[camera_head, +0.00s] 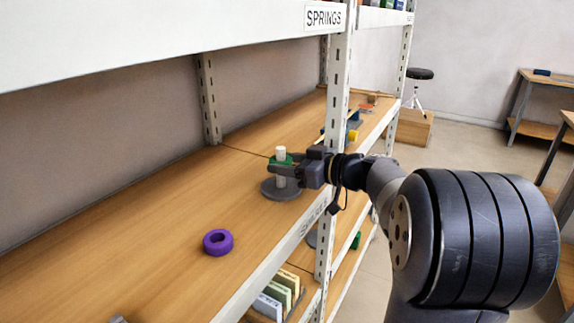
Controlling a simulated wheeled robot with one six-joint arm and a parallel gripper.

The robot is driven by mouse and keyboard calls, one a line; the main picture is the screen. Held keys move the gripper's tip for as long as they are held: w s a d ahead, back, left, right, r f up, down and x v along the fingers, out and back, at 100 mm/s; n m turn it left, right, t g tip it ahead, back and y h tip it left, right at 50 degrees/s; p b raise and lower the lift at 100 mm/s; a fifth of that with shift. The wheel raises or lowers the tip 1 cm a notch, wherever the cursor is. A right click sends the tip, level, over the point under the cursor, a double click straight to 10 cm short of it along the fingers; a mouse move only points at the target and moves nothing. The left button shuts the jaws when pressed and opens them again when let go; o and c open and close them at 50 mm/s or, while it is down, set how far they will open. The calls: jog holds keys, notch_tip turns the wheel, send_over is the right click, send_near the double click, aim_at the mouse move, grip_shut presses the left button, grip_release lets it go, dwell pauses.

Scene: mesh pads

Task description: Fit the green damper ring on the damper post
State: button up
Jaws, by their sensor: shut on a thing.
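The green damper ring (283,160) is held in my gripper (284,167), which is shut on it. The white damper post (281,152) stands upright on a round grey base (281,190) on the wooden shelf. The ring is around the post near its upper part, well above the base, with the post's top showing above it. My gripper's fingers reach in from the right and hide part of the ring. I cannot tell whether the ring touches the post.
A purple ring (218,242) lies on the wooden shelf (150,235) to the left, nearer the camera. A white perforated upright (338,90) stands close behind my gripper. Blue and yellow items (353,132) lie farther back.

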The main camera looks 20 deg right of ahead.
dwell(0.3)
jog(key=o, duration=1)
jog(key=shift+o, duration=0.2)
jog(key=v, duration=1)
jog(key=shift+s+d+b, duration=0.3)
jog(key=shift+b, duration=0.1)
jog(key=x, duration=1.1)
jog(key=shift+p, duration=0.4)
jog(key=shift+r+p, duration=0.55)
jog(key=shift+p, duration=0.15)
jog(key=shift+d+f, duration=0.1)
jog(key=shift+f, duration=0.1)
